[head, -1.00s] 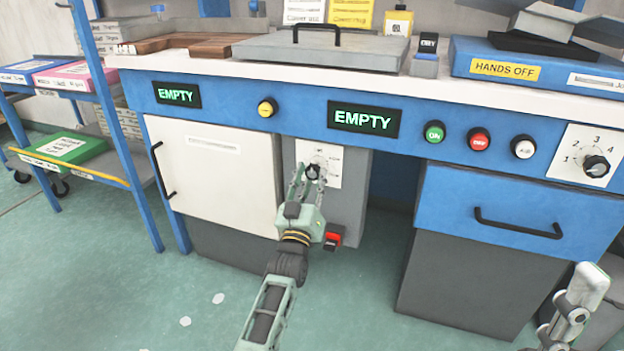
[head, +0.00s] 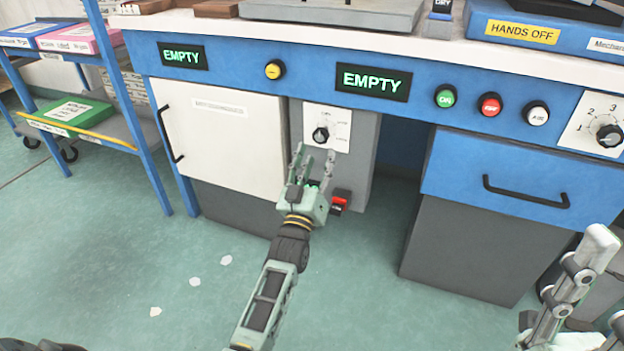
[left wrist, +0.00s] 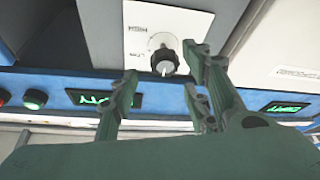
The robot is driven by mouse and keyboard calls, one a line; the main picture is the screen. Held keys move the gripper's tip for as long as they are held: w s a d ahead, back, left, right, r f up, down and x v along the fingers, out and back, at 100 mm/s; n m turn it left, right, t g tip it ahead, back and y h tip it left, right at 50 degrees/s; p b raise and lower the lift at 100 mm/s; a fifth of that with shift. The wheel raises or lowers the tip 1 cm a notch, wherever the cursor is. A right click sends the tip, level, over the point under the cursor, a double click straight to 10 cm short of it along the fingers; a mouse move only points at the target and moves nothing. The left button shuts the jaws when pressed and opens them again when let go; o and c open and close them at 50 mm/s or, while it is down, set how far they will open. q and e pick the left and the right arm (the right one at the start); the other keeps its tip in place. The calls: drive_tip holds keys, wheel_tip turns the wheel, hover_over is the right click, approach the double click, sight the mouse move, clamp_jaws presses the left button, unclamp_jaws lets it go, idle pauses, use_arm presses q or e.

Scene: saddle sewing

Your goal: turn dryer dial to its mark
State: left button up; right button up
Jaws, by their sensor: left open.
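The dryer dial (head: 320,135) is a black knob on a white plate (head: 340,119) set in a grey panel beside the white door. The dial also shows in the left wrist view (left wrist: 163,58), where the plate's lettering is upside down and a white pointer line on the knob runs down the picture. My left gripper (head: 315,155) is open and empty, its fingertips just below the dial in the head view, apart from it. In the left wrist view its fingers (left wrist: 165,85) spread on both sides below the knob. Part of my right arm (head: 572,285) shows at the lower right.
A red switch (head: 340,200) sits low on the grey panel beside my left gripper. A white door (head: 225,145) is to the left, a blue drawer (head: 515,185) to the right. Two displays read EMPTY (head: 373,82).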

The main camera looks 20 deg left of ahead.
use_arm(q)
drive_tip(key=v, duration=0.7)
drive_tip(key=shift+d, duration=0.1)
